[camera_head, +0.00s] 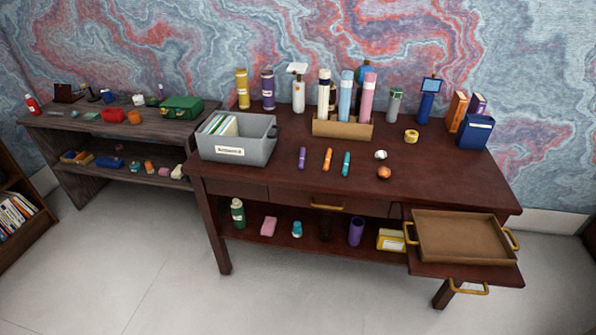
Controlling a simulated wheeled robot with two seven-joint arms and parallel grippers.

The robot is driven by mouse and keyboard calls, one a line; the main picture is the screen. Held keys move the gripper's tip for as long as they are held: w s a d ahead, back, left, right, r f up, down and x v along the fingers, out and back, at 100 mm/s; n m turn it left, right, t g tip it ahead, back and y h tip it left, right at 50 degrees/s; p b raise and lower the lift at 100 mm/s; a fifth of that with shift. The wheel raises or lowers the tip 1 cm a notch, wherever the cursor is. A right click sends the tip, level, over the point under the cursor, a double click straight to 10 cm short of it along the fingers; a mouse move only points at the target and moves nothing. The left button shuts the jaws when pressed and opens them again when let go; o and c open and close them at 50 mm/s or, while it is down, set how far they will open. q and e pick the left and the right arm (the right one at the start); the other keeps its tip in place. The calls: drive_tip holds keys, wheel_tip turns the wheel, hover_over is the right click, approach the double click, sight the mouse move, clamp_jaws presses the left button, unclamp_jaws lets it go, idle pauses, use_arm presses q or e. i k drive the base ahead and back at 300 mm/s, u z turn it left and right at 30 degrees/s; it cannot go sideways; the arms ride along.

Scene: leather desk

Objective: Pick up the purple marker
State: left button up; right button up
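The purple marker (302,158) lies on the dark red-brown desk top (445,182), near its front edge. It points roughly front to back. An orange marker (327,159) lies just to its right, and a teal marker (346,163) lies right of that. The three are apart from each other. Neither of my grippers shows in the head view.
A grey box (262,150) of papers stands left of the markers. A cardboard holder (342,128) with tall bottles stands behind them. A tape roll (411,136) and small balls lie to the right. A brown tray (425,237) rests at the lower right.

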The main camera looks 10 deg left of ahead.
sight(302, 155)
drive_tip(key=u, duration=1.25)
drive_tip(key=i, duration=1.9)
drive_tip(key=z, duration=0.8)
